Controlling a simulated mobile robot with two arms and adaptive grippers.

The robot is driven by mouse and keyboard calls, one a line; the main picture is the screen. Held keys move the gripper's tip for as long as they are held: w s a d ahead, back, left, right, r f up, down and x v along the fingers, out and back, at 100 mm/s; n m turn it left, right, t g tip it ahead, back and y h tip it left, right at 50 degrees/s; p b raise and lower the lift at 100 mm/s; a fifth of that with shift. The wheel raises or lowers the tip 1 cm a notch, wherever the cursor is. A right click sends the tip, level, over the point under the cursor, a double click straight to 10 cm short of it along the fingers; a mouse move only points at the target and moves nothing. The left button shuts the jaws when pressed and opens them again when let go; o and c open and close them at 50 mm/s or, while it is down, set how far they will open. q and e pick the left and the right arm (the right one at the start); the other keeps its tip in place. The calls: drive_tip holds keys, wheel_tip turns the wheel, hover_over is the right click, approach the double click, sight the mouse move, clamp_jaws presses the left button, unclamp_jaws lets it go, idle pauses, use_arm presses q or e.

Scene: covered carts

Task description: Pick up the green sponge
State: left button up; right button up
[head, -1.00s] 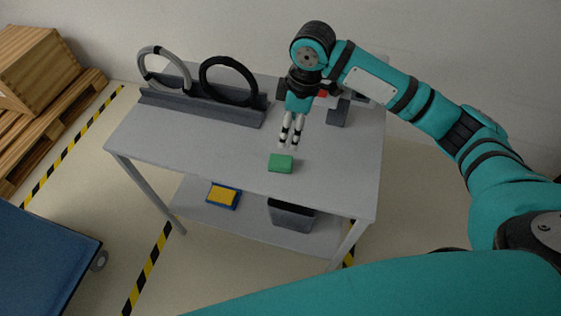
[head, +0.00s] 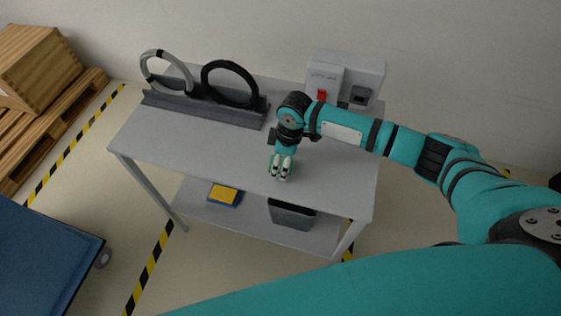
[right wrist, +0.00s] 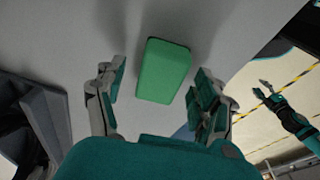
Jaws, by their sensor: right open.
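The green sponge (right wrist: 164,71) lies on the grey table top and shows whole in the right wrist view. My right gripper (right wrist: 158,92) is open, with one finger on each side of the sponge's near end; I cannot tell whether either finger touches it. In the head view, the right gripper (head: 280,174) is low over the table near its front edge, and its fingers hide most of the sponge (head: 271,163). My left gripper is not in the head view.
The table (head: 185,140) bears a dark rack (head: 205,108) with two rings at the back left and a grey box with a red switch (head: 322,94) at the back right. Its lower shelf holds a yellow-and-blue item (head: 223,195) and a dark bin (head: 291,214). A blue cart (head: 45,255) stands at left.

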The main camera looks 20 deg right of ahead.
drive_tip(key=shift+f, duration=0.2)
drive_tip(key=c, duration=0.9)
drive_tip(key=shift+c, duration=0.2)
drive_tip(key=shift+r, duration=0.1)
drive_tip(key=shift+r, duration=0.5)
wheel_tip(320, 180, up, 2)
drive_tip(key=shift+a+r+b, duration=0.1)
drive_tip(key=shift+r+b, duration=0.15)
drive_tip(key=shift+b, duration=0.4)
drive_tip(key=s+a+b, duration=0.1)
drive_tip(key=s+a, duration=0.1)
drive_tip(key=s, duration=0.5)
drive_tip(key=s+a+r+b, duration=0.1)
drive_tip(key=s+a, duration=0.1)
drive_tip(key=s, duration=0.6)
drive_tip(key=shift+s+r, duration=0.2)
drive_tip(key=shift+s, duration=0.05)
